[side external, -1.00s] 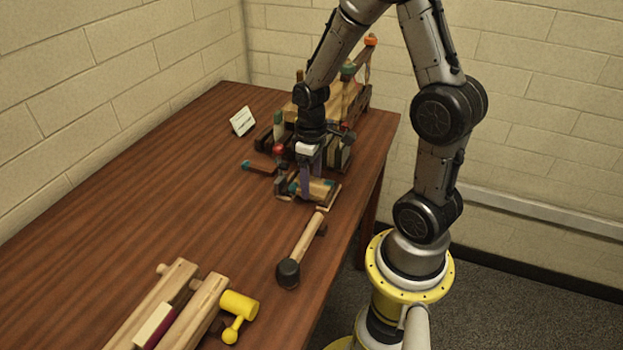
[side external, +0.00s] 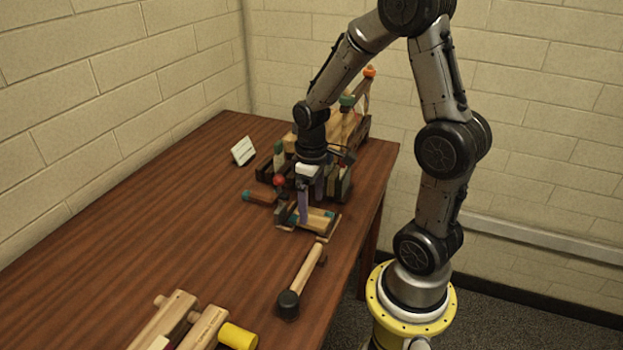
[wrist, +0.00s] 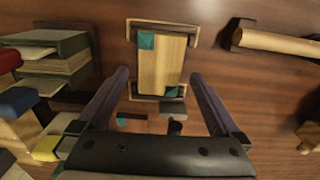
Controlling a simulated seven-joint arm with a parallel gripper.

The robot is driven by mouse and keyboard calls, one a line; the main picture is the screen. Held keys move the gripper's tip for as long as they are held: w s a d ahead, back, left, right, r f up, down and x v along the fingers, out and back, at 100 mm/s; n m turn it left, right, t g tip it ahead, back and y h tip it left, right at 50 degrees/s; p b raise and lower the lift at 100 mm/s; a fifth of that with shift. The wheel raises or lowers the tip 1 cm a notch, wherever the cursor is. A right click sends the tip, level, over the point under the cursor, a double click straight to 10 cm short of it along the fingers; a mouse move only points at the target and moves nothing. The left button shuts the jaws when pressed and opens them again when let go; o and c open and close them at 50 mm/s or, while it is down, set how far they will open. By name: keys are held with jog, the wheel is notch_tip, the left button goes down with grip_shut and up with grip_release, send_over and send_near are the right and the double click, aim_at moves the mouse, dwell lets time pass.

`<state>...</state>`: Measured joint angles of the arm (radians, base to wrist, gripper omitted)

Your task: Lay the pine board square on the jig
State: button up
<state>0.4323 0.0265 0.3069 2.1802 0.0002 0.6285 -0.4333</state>
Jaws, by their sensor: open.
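The pine board (wrist: 161,66) is pale wood with teal patches at two opposite corners. It lies between the end brackets of the jig (wrist: 188,27), roughly in line with them in the wrist view. In the side external view the board (side external: 316,222) lies flat at the jig (side external: 318,236) near the table's right edge. My gripper (wrist: 160,76) is open, its purple fingers spread to either side of the board with gaps showing. In the side external view my gripper (side external: 308,212) points down over the board and partly hides it. Contact beneath the board is hidden.
A dark-headed mallet (side external: 306,272) lies in front of the jig. A rack of wooden and coloured pieces (side external: 345,128) stands close behind my gripper. A white card (side external: 243,151) stands at the back left. Wooden beams (side external: 203,327) and a yellow cylinder (side external: 238,337) are at the front. The left-middle table is clear.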

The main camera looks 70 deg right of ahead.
aim_at(311, 216)
notch_tip(311, 216, up, 9)
jog(key=s+a+r+t, duration=0.5)
jog(key=s+a+r, duration=0.2)
jog(key=a, duration=0.5)
jog(key=s, duration=0.2)
jog(key=shift+s+t, duration=0.3)
